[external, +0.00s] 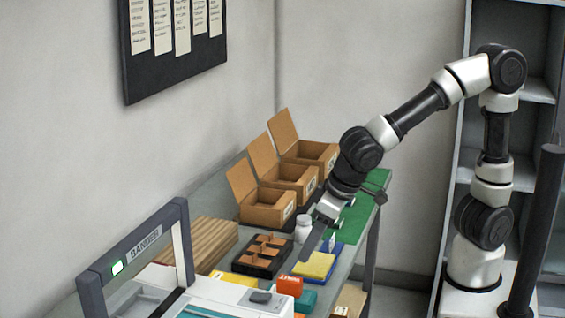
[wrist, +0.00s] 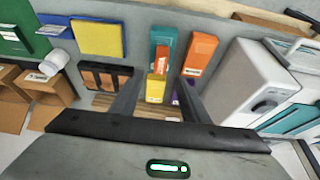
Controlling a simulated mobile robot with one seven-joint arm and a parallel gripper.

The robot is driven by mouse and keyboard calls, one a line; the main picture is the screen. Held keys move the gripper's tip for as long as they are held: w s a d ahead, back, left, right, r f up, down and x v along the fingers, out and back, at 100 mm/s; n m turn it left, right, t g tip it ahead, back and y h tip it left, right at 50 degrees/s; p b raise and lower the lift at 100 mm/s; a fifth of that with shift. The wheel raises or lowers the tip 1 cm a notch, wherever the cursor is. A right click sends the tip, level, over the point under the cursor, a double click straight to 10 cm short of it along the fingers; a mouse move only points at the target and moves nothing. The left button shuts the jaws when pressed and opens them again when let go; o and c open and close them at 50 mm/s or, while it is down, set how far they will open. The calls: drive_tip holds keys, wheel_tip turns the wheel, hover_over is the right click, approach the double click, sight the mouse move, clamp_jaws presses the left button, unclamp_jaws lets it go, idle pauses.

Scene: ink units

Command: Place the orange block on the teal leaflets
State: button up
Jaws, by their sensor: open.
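The orange block (external: 289,285), with a pale label, stands at the left end of the teal leaflets (external: 306,300) in the external view. In the wrist view the small orange block (wrist: 161,62) shows at the lower end of the teal leaflets (wrist: 163,36); I cannot tell whether it rests on them or just beside them. My gripper (external: 308,246) is open and empty, pointing down above the table. In the wrist view the gripper's fingers (wrist: 163,79) are spread, with the orange block beyond their tips.
A longer orange stack (wrist: 200,56) lies right of the teal one. Yellow items (wrist: 155,90) lie below. A yellow pad (external: 314,265) on blue, a black divided tray (external: 262,272), a white bottle (external: 303,229) and open cardboard boxes (external: 268,208) stand near. A machine (wrist: 250,80) stands at right.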

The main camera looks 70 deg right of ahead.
drive_tip(key=s+d+r, duration=0.3)
drive_tip(key=s+d, duration=0.3)
drive_tip(key=d, duration=0.2)
drive_tip(key=s+d+r+t, duration=0.1)
drive_tip(key=s+d+r, duration=0.3)
drive_tip(key=s+d, duration=0.2)
drive_tip(key=shift+s+d+r, duration=0.25)
drive_tip(key=shift+d, duration=0.65)
